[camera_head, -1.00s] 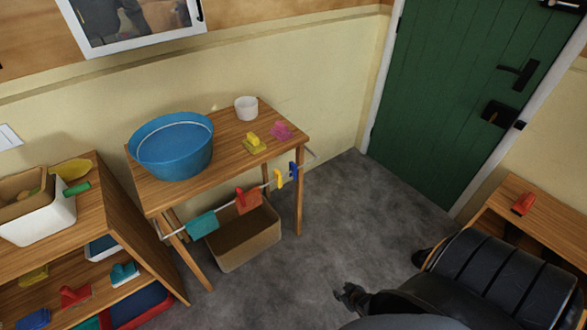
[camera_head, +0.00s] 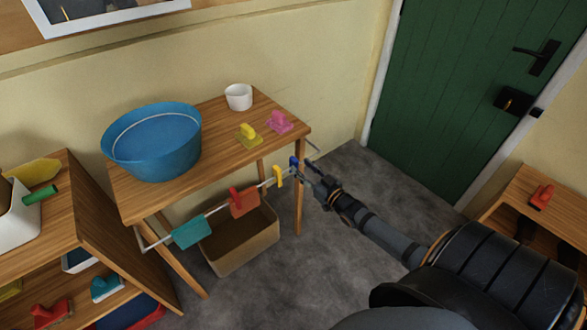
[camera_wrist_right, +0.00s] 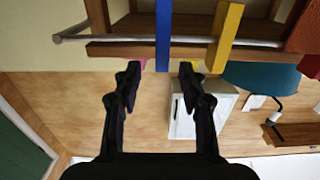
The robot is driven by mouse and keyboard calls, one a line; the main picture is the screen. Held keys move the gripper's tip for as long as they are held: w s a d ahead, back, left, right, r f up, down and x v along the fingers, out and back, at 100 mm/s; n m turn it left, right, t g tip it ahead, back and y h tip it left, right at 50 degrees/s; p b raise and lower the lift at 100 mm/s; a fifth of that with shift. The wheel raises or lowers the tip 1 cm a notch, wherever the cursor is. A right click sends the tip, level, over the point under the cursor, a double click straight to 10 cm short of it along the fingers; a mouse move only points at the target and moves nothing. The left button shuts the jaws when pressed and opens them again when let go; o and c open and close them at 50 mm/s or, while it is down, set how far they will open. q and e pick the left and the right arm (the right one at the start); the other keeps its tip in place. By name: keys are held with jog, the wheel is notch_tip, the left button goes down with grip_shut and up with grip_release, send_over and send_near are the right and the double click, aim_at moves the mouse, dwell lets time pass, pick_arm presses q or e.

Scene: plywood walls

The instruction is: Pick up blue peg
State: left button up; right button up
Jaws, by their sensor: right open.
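The blue peg (camera_head: 294,162) sits on the white rail (camera_head: 218,209) along the table's front, near the rail's right end. In the right wrist view the blue peg (camera_wrist_right: 163,35) stands upright across the rail (camera_wrist_right: 240,42), with a yellow peg (camera_wrist_right: 225,35) just right of it. My right gripper (camera_head: 313,174) is close to the blue peg, on its right and front side. It is open, and in the wrist view its fingertips (camera_wrist_right: 160,72) lie either side of the peg's lower end. I cannot tell whether they touch it. My left gripper is not in view.
A cardboard box (camera_head: 240,245) is below; a green door (camera_head: 455,90) is right.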

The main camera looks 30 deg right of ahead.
aim_at(297, 164)
jog(key=shift+w, duration=0.25)
jog(key=w+b, duration=0.4)
jog(key=shift+a+f, duration=0.1)
jog(key=shift+a, duration=0.25)
jog(key=shift+w, duration=0.3)
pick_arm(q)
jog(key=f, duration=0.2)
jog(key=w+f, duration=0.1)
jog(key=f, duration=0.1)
pick_arm(e)
jog(key=shift+r, duration=0.4)
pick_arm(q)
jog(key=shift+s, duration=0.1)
pick_arm(e)
grip_shut()
